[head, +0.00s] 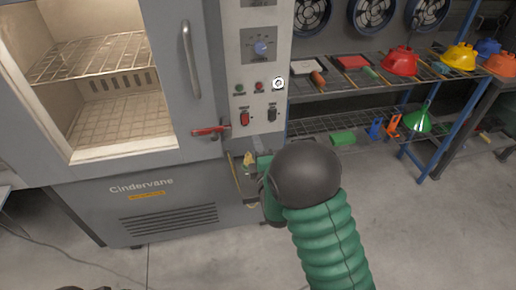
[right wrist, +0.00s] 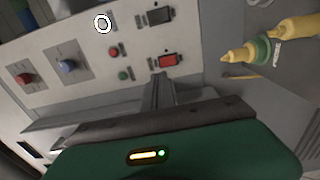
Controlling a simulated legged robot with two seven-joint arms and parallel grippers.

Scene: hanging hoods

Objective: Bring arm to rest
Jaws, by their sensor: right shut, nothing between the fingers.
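My right arm reaches in from the bottom of the head view, with a green ribbed sleeve and a dark round joint. Its green hand, the right gripper (head: 263,170), is near the front of the grey Cindervane oven (head: 88,210), below the control panel (head: 262,60). The dark joint partly hides the hand. In the right wrist view the grey fingers of the right gripper (right wrist: 162,90) are together and empty, in front of the panel by the red switch (right wrist: 168,61). My left gripper is not in view.
The oven has a vertical handle (head: 190,58) and a red latch lever (head: 210,130). A small yellow object (head: 248,159) shows below the panel and in the right wrist view (right wrist: 240,54). Shelves at right hold a red helmet (head: 400,61) and tools. The floor at lower right is clear.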

